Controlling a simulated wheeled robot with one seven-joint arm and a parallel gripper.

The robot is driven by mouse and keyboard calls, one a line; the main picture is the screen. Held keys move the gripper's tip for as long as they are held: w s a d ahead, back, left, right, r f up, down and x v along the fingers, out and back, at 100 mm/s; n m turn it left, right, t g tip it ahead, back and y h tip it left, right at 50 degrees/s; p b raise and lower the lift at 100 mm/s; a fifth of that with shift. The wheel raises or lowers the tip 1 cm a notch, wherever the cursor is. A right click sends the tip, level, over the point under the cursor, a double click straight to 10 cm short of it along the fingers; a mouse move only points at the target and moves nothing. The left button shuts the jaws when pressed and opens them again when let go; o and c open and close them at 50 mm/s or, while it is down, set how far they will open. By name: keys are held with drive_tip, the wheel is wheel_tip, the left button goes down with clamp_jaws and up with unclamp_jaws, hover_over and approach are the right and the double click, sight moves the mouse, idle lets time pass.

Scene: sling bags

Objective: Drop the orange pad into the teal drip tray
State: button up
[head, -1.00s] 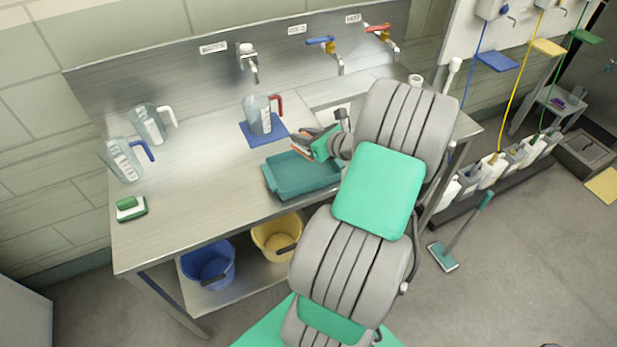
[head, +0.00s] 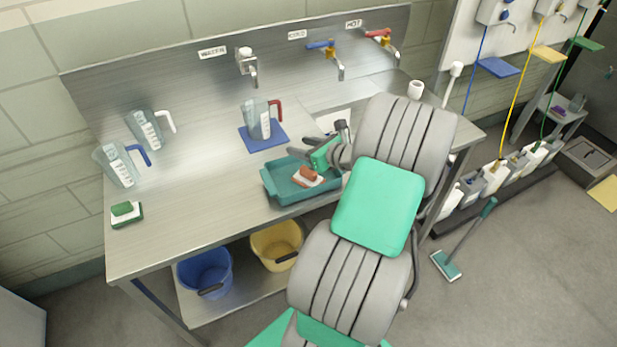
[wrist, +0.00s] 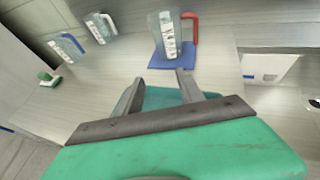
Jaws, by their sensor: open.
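The orange pad (head: 308,174), with a white layer beneath it, lies inside the teal drip tray (head: 284,194) on the steel bench. In the wrist view part of the teal tray (wrist: 168,97) shows between my fingers, and the pad is hidden there. My gripper (head: 300,147) is open and empty just above and behind the pad, over the tray's back edge. Its two fingers also show apart in the wrist view (wrist: 160,88).
A jug with a red handle (head: 257,121) stands on a blue mat (head: 272,142) behind the tray. Two more jugs, one with a blue handle (head: 119,165), and a green pad (head: 122,209) stand at left. The bench between is clear. A sink opening (head: 335,120) lies behind.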

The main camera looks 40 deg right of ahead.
drive_tip(key=v, duration=0.7)
drive_tip(key=shift+s+b, duration=0.4)
drive_tip(key=shift+b, duration=0.05)
drive_tip(key=shift+r, duration=0.15)
drive_tip(key=w+a+n+g+y, duration=0.1)
drive_tip(key=w+a+n+g, duration=0.15)
drive_tip(key=a+n, duration=0.75)
drive_tip(key=w+a+n+g+y, duration=0.15)
drive_tip(key=a+n+g, duration=0.25)
drive_tip(key=a+n, duration=0.55)
drive_tip(key=s+a+r+n+g+h, duration=0.3)
drive_tip(key=s+a+n, duration=0.6)
drive_tip(key=n, duration=0.7)
drive_tip(key=a+r, duration=0.1)
drive_tip(key=a, duration=0.1)
drive_tip(key=shift+a, duration=0.4)
drive_tip(key=shift+s, duration=0.1)
